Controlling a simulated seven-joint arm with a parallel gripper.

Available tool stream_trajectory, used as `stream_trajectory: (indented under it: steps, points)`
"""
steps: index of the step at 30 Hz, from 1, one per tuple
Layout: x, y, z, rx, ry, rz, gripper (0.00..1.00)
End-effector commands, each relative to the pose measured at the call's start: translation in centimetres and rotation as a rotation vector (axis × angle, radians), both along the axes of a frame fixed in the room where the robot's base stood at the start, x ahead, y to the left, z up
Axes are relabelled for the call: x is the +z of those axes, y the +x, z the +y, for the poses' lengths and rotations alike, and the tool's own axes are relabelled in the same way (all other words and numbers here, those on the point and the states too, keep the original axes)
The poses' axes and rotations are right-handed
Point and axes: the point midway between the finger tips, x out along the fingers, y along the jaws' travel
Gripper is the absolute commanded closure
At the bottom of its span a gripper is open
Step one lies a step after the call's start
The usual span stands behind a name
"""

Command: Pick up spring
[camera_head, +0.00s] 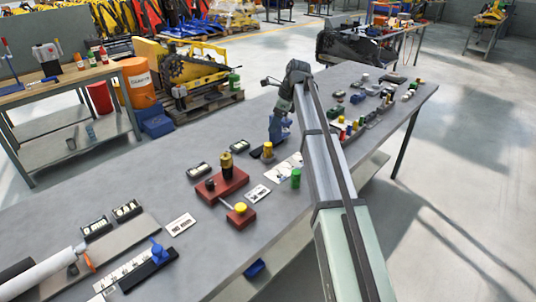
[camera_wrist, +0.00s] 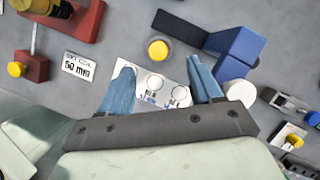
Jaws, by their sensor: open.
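I cannot make out a clear coil spring in either view. My gripper (camera_wrist: 159,70) is open, with its two blue fingers apart over a white printed sheet (camera_wrist: 155,84); nothing shows held between them. A short round post with a yellow top (camera_wrist: 158,49) stands just beyond the fingertips; it also shows in the head view (camera_head: 267,151). A green cylinder (camera_head: 296,178) stands by the sheet in the head view; the wrist view does not show it. My arm covers part of the table in the head view.
A red block fixture (camera_head: 222,186) with a yellow-topped red block (camera_head: 240,213) stands left of the sheet. A "50 mm" card (camera_wrist: 79,66) lies nearby. A blue piece (camera_wrist: 236,46) is close to the right finger. Several small parts (camera_head: 365,115) crowd the right end.

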Motion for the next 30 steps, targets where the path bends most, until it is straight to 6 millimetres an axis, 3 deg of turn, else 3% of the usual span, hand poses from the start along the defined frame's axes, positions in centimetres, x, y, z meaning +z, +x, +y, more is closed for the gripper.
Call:
stream_trajectory:
  steps: [6,19,30]
  points:
    - [0.3,-0.4,-1.3,-0.036,0.043,0.028,0.36]
    - [-5.9,0.1,1.1,-0.036,0.042,0.030,0.36]
    - [-7.7,0.3,1.8,-0.037,0.042,0.028,0.36]
